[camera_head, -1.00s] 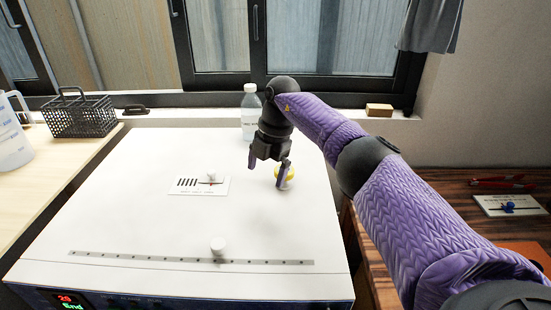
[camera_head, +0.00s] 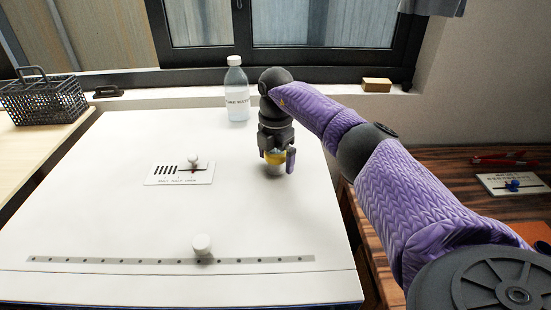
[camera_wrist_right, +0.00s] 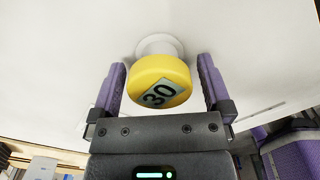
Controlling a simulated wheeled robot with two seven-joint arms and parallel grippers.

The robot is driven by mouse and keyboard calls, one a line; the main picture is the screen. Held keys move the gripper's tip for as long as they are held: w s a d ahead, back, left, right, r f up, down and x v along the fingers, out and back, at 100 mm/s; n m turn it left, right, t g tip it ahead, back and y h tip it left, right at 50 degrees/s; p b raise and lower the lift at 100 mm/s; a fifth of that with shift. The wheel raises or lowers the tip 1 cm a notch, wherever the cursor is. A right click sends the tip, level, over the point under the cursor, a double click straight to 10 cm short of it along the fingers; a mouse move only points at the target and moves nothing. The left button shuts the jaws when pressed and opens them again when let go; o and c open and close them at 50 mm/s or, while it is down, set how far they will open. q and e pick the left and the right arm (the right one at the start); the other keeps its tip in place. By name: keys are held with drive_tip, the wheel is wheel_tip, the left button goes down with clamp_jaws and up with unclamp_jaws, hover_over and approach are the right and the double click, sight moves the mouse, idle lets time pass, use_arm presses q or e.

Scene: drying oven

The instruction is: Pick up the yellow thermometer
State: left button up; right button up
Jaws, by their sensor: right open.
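The yellow thermometer (camera_head: 275,158) stands on the white top of the oven, right of centre. In the right wrist view the thermometer (camera_wrist_right: 161,80) shows a round yellow head with a dark "30" on a pale display, above a white round base. My right gripper (camera_head: 277,158) is above and around it, pointing down. In the right wrist view the purple fingers of the right gripper (camera_wrist_right: 163,85) lie on both sides of the yellow head, with gaps on each side. The right gripper is open. My left gripper is in neither view.
The oven top (camera_head: 110,215) is mostly clear. On it are a slider panel (camera_head: 180,172), a white knob (camera_head: 202,244) by a perforated strip (camera_head: 120,261), and a bottle (camera_head: 237,92) at the back. A black basket (camera_head: 42,98) is at the left; a wooden block (camera_head: 376,85) lies on the sill.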

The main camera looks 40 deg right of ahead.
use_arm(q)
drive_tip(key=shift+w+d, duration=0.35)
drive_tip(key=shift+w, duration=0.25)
use_arm(e)
drive_tip(key=c, duration=1.1)
drive_tip(key=shift+r, duration=0.1)
drive_tip(key=shift+c, duration=0.2)
use_arm(q)
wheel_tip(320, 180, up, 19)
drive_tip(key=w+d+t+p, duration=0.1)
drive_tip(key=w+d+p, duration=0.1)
drive_tip(key=p, duration=1.7)
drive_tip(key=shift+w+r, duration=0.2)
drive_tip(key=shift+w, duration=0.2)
use_arm(e)
wheel_tip(320, 180, up, 28)
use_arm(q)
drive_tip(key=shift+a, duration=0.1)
